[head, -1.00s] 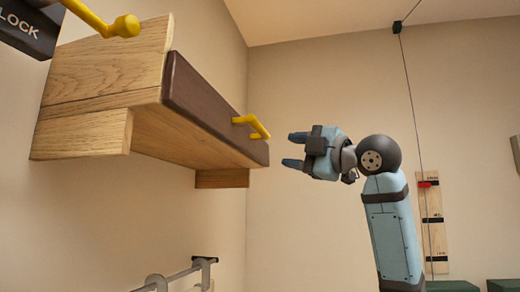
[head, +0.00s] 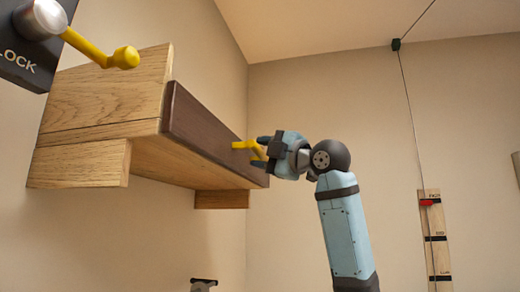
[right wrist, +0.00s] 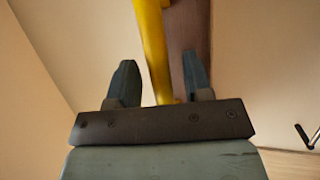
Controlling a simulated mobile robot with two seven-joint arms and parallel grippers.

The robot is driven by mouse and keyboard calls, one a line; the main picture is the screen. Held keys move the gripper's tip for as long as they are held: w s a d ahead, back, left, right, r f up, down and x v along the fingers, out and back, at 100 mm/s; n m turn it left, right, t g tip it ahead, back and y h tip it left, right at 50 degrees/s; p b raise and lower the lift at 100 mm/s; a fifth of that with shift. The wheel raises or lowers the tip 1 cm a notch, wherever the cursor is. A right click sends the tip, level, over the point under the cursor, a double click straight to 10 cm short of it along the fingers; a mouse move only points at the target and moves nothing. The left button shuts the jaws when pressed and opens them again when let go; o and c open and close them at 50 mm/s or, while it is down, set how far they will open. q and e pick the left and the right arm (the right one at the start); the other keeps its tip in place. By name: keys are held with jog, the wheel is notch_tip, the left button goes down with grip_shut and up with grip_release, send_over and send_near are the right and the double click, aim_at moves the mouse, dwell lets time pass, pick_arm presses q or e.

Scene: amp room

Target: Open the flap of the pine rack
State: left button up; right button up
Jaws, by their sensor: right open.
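The pine rack (head: 95,100) is fixed high on the left wall in the head view, with a dark brown flap (head: 195,125) along its front. The flap looks shut. A yellow handle (head: 240,145) juts from the flap near its far end. My right gripper (head: 261,150) is at this handle, its fingers partly overlapping it. In the right wrist view the yellow handle (right wrist: 153,45) runs between my two open fingers, with a gap on both sides; the flap (right wrist: 188,40) is behind it. My left gripper is not in view.
A dark box marked LOCK (head: 25,62) with a yellow lever (head: 98,48) is on the wall at upper left, close to the rack's near end. A wooden board (head: 436,240) with dark bands and a red marker hangs at far right, beside a cord.

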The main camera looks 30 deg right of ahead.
jog(key=shift+w+a+r, duration=0.1)
jog(key=shift+w+a, duration=0.05)
jog(key=shift+w, duration=0.3)
grip_shut()
